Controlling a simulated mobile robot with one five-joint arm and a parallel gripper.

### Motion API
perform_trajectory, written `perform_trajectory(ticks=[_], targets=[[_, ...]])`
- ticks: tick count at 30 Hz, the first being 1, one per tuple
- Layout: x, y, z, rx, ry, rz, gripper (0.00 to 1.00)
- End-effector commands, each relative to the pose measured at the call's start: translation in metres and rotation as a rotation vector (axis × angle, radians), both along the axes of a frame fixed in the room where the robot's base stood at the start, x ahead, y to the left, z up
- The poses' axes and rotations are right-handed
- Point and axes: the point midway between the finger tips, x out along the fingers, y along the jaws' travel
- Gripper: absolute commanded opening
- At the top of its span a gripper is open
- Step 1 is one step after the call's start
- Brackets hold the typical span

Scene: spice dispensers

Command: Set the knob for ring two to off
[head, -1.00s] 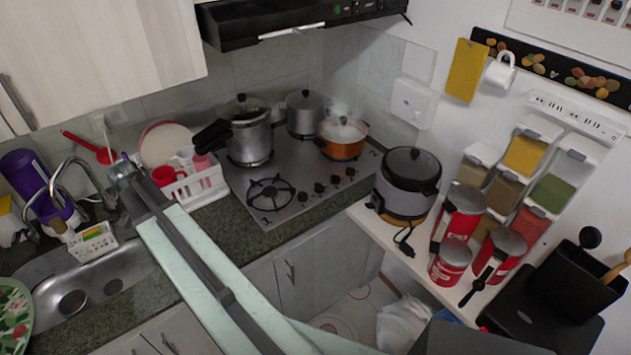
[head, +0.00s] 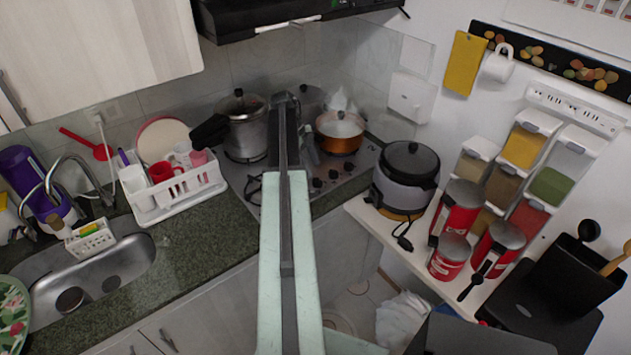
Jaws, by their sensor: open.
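The steel hob (head: 240,176) sits in the far counter. Several small black knobs line its front right edge; a visible one (head: 333,174) is just right of my arm, and my arm hides the left end of the row. I cannot read which knob belongs to ring two or how it is turned. My arm reaches across the picture's middle, its tip over the hob. Part of my gripper (head: 308,147) shows as a grey shape beside the tip, left of and above the visible knobs. It is open, and contact with a knob is not visible.
A steel pot (head: 246,128) and an orange pot (head: 340,138) with white haze above stand on the hob. Left is a white dish rack (head: 170,200) and the sink (head: 115,265). Right is a rice cooker (head: 405,178) with red canisters (head: 458,212) beside it.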

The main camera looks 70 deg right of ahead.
Motion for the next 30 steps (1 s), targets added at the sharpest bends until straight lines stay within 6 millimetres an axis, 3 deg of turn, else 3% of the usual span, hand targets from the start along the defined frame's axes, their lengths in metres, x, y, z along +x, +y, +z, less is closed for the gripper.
perform_trajectory(ticks=[1,7,17,23,30], targets=[[-0.004,0.001,-0.017,0.0,0.0,0.0,0.55],[-0.016,0.001,-0.048,0.0,-0.001,0.0,0.55],[-0.02,0.001,-0.05,0.0,-0.001,0.002,0.55],[-0.02,0.001,-0.05,0.0,-0.001,0.002,0.03],[-0.02,0.003,-0.05,0.003,-0.001,0.016,0.0]])
